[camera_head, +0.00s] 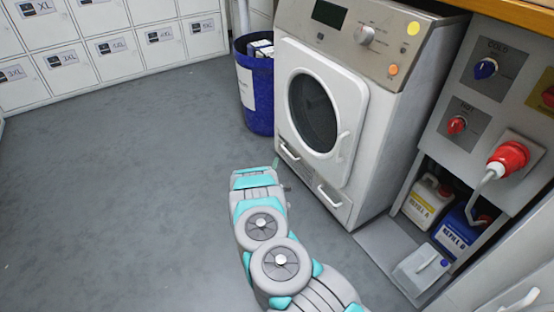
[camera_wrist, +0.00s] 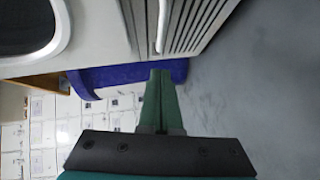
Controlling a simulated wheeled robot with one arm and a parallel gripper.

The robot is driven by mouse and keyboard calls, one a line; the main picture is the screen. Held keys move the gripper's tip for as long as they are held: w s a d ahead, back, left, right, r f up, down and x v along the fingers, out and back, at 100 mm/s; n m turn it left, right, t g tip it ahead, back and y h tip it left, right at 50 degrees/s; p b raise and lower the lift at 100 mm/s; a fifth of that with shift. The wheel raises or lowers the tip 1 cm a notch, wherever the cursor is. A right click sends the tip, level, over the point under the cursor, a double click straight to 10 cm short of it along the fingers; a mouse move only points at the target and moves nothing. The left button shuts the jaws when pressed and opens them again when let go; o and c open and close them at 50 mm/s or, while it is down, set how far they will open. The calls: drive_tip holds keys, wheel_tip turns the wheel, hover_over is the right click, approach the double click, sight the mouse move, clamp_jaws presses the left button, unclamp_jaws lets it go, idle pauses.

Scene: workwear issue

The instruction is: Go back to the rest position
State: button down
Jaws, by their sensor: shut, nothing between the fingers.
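My gripper (camera_wrist: 160,78) is shut and empty in the wrist view, its two green fingers together and pointing up the picture. In the head view my arm reaches forward from the bottom edge, over the grey floor, and its wrist end hides most of the gripper. The arm's far end is left of the lower front of the washing machine (camera_head: 384,60). The machine's round door (camera_head: 313,112) is closed. In the wrist view the machine's white front lies at the upper left, close beside the fingers; I cannot tell the exact gap.
A blue bin (camera_head: 258,112) with items in it stands left of the machine; it also shows beyond the fingertips in the wrist view (camera_wrist: 100,82). White lockers (camera_head: 120,45) line the back. A control panel (camera_head: 470,120) and canisters (camera_head: 428,203) are at right. The left floor is clear.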

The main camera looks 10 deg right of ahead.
drive_tip(key=shift+f+v, duration=0.4)
drive_tip(key=shift+v, duration=2.7)
drive_tip(key=a+r+m+g+y+p, duration=0.2)
drive_tip(key=a+r+m+g+y, duration=0.3)
drive_tip(key=a+r, duration=0.75)
drive_tip(key=s+a+r+g+y, duration=0.2)
drive_tip(key=s+a+r+y, duration=0.35)
drive_tip(key=s+r, duration=0.6)
drive_tip(key=s+d+r+m+g+p, duration=0.1)
drive_tip(key=s+d+r+g, duration=0.1)
drive_tip(key=s+r, duration=0.45)
drive_tip(key=s+d+r+g+p, duration=0.15)
drive_tip(key=s+r, duration=0.25)
drive_tip(key=s, duration=0.6)
drive_tip(key=s+d+r+m+g+h, duration=0.1)
drive_tip(key=s+d, duration=0.3)
drive_tip(key=s, duration=0.6)
drive_tip(key=s+d+r+m+g+h, duration=0.1)
drive_tip(key=s+d+r+m+g, duration=0.1)
drive_tip(key=s, duration=0.8)
drive_tip(key=s+d+r+m+g+h, duration=0.1)
drive_tip(key=s+d+r+m+g, duration=0.1)
drive_tip(key=s, duration=0.8)
drive_tip(key=d+r+g, duration=0.1)
drive_tip(key=d+r, duration=0.1)
drive_tip(key=d, duration=0.1)
drive_tip(key=shift+d, duration=0.4)
drive_tip(key=shift+s+d+r, duration=0.1)
